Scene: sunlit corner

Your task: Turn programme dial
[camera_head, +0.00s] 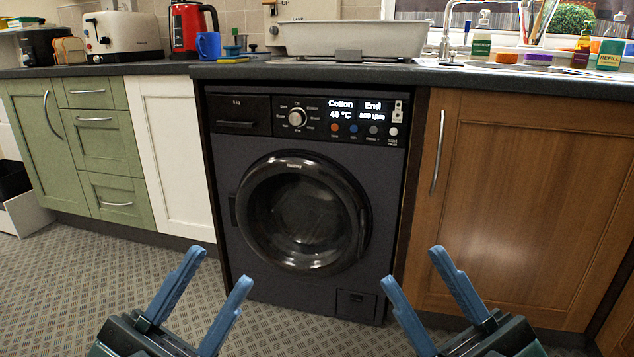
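The programme dial (297,117) is a small silver round knob on the upper control panel of a dark washing machine (225,200). Printed programme names ring the dial. The round door (303,212) looks closed. My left gripper (218,267) is open and empty, low in front of the machine's left side. My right gripper (412,266) is open and empty, low in front of its right side. Both are well below the dial and apart from it.
The worktop (430,74) overhangs the machine and carries a white basin (352,38), a red kettle (190,28), a blue mug (208,45) and a toaster (122,33). A wooden cupboard (520,190) stands right, a white one (172,155) left. The patterned floor (90,270) is clear at left.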

